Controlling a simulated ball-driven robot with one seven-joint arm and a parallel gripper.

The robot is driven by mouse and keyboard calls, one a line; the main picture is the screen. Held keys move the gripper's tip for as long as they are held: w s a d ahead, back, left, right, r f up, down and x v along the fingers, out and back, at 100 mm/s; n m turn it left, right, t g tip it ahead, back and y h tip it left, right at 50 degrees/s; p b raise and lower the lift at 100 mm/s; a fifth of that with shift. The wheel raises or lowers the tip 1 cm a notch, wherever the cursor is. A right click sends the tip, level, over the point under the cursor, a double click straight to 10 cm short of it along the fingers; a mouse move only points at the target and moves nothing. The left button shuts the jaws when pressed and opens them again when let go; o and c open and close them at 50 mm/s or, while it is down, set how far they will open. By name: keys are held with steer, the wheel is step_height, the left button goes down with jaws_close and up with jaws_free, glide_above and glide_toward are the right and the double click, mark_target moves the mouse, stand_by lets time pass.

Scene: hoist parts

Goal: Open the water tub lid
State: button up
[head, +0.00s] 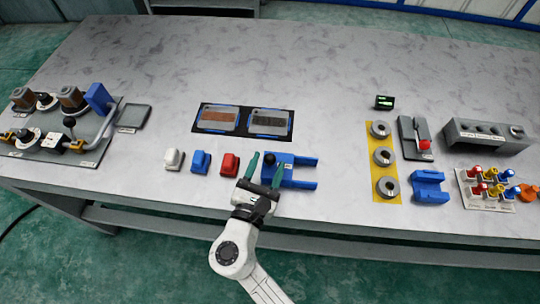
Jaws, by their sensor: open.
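Two flat rectangular trays or tubs lie side by side on a black mat (244,127) mid-table. The left one (218,119) shows a brown panel, the right one (270,122) a dark grey panel, each with blue at the edges. I cannot tell which, if either, is the water tub, or make out a lid. My gripper (268,158) is open, its teal fingers pointing away from me, just in front of the mat. A blue forked piece (302,184) with a black knob lies at the fingers; the knob appears between them. I cannot tell if they touch.
White (174,160), blue (200,162) and red (230,164) blocks stand left of my gripper. A valve assembly (60,130) is far left. Rings on a yellow mat (373,129), a blue cradle (429,187) and a grey box (488,136) are right. The table's back is clear.

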steer(key=shift+x, duration=1.25)
steer(key=shift+c, duration=0.3)
jaws_close()
